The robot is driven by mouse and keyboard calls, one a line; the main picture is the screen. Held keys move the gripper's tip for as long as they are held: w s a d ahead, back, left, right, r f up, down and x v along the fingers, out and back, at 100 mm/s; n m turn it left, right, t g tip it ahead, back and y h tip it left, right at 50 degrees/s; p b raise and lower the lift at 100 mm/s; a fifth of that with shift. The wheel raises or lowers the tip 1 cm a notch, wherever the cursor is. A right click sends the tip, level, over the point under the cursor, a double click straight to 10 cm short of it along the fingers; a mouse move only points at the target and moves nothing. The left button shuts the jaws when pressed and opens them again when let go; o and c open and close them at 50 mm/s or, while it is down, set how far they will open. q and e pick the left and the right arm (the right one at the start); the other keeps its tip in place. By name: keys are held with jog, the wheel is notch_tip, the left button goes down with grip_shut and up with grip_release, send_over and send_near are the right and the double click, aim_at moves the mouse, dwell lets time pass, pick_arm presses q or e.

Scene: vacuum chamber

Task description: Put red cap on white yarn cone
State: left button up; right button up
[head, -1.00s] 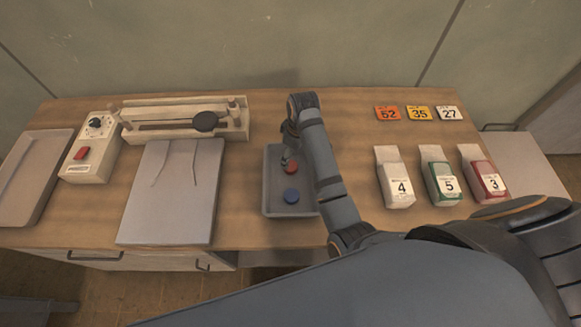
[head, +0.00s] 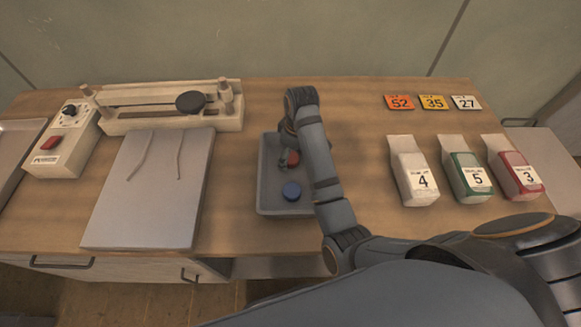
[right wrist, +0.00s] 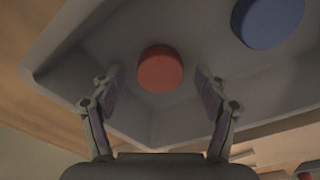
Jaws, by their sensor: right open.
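The red cap (head: 293,158) lies in the grey tray (head: 262,203), behind the blue cap (head: 291,191). My right gripper (head: 286,154) is over the tray, partly hidden by its own arm. In the right wrist view it (right wrist: 160,82) is open and empty, its fingers apart to either side of the red cap (right wrist: 160,69). The blue cap (right wrist: 268,22) is at the upper right there. I see no clear yarn cone; a white pack marked 4 (head: 412,167) stands to the right of my arm. My left gripper is out of view.
Green-banded (head: 467,172) and red-banded (head: 514,170) packs stand right of the white one, with number cards (head: 433,102) behind. Left of the tray are a grey board (head: 150,205), a beige device (head: 170,122) and a control box (head: 62,140). Bare wood lies between tray and packs.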

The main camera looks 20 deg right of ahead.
jog(key=shift+f, duration=0.1)
jog(key=c, duration=0.9)
jog(key=shift+p, duration=0.3)
jog(key=shift+c, duration=0.2)
